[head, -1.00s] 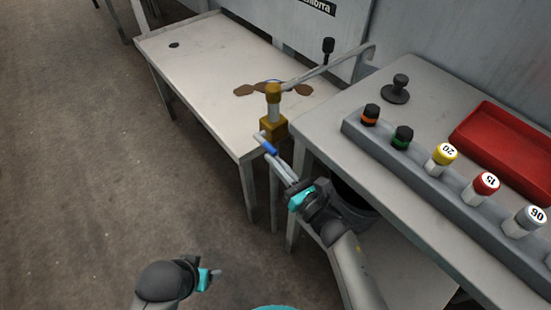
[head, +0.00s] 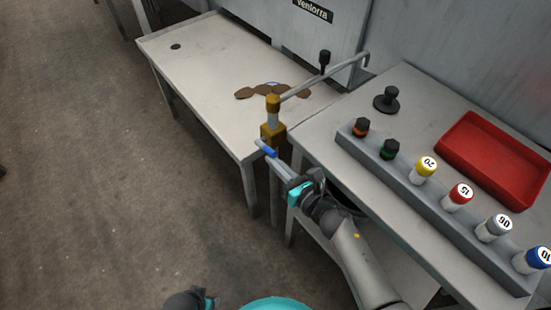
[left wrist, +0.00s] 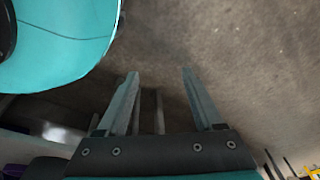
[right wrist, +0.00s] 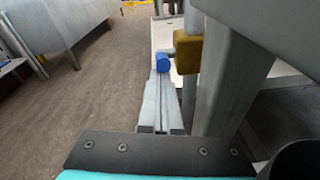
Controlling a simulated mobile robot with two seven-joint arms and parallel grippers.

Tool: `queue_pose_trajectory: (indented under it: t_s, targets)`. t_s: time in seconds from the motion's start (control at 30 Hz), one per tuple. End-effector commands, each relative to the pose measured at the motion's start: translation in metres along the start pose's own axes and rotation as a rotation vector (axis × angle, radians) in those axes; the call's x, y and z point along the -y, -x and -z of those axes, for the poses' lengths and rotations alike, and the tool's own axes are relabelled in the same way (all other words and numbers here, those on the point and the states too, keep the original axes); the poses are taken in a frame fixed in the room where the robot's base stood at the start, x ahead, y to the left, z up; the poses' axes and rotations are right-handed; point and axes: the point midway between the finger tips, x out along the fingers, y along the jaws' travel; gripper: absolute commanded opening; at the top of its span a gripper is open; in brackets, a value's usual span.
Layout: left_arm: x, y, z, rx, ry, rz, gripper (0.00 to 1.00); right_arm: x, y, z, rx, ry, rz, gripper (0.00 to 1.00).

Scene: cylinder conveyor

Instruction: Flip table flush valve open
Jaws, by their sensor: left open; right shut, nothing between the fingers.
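The flush valve is a brass block (head: 272,134) with a pipe and spout above it, at the near corner of the lower table. Its lever has a blue-tipped handle (head: 268,151) that sticks out over the table edge. In the right wrist view the blue handle (right wrist: 163,62) is just past my fingertips, left of the brass block (right wrist: 188,52). My right gripper (head: 272,161) is shut and empty, with its tips at or close against the handle; contact is unclear. My left gripper (left wrist: 160,73) is open and empty, low over the floor beside my teal base.
The higher table at right holds a rack (head: 440,212) of several coloured-cap cylinders, a red tray (head: 495,155) and a black knob (head: 386,99). Brown pieces (head: 270,91) lie on the lower table (head: 205,75). A table leg stands close right of my right fingers. Floor at left is clear.

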Motion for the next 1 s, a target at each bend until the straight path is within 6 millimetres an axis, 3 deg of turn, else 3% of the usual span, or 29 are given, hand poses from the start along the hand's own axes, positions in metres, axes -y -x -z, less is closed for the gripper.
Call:
queue_pose_trajectory:
  t_s: [0.4, 1.0]
  targets:
    - [0.013, -0.012, -0.029, 0.006, -0.005, 0.016, 0.69, -0.002, 0.000, -0.011, -0.015, 0.001, 0.003, 0.00]
    - [0.019, -0.016, -0.045, 0.009, -0.007, 0.022, 0.69, -0.004, -0.001, -0.022, -0.015, 0.001, 0.003, 0.00]
